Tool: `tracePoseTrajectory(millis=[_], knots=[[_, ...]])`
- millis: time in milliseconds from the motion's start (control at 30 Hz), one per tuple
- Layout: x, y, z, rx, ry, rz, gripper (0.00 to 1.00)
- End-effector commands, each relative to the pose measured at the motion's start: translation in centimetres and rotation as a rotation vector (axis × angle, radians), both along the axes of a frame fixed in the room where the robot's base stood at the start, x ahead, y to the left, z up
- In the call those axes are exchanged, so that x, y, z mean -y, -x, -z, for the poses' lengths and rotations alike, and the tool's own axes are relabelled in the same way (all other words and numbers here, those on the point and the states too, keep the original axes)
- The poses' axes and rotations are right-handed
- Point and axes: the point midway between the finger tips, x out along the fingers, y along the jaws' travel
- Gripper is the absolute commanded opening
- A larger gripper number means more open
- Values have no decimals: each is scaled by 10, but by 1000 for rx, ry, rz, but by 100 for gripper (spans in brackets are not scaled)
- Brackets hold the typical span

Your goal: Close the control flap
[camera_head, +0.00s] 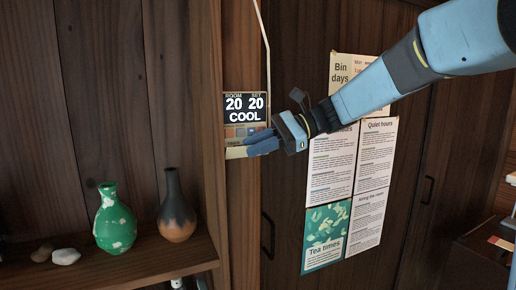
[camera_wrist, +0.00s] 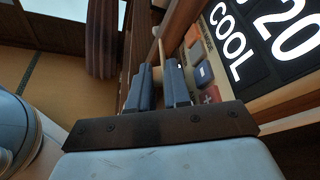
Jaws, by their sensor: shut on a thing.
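The control panel (camera_head: 245,107) on the wooden post reads 20, 20 and COOL, with small coloured buttons below the display. Its pale flap (camera_head: 236,153) hangs open at the panel's lower edge, standing out from it, so the buttons are uncovered. My gripper (camera_head: 250,147) is at the flap's right part, its blue fingers covering some of it and the lower right of the panel. In the wrist view my two fingers (camera_wrist: 162,88) are close together with a pale edge of the flap (camera_wrist: 172,70) between them. The panel's buttons (camera_wrist: 203,75) show just right of the fingers.
A thin cable runs up from the panel. A shelf (camera_head: 130,262) at the lower left bears a green vase (camera_head: 114,222), a dark vase (camera_head: 173,208) and stones (camera_head: 66,256). Posters (camera_head: 333,160) hang on the wood behind my arm. The space below the panel looks free.

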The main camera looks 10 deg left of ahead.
Motion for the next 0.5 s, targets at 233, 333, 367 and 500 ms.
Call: tracePoseTrajectory(millis=[233,333,367,500], knots=[[0,0,0,-10,8,0,0],[0,0,0,-10,8,0,0],[0,0,0,-10,7,0,20],[0,0,0,-10,7,0,33]])
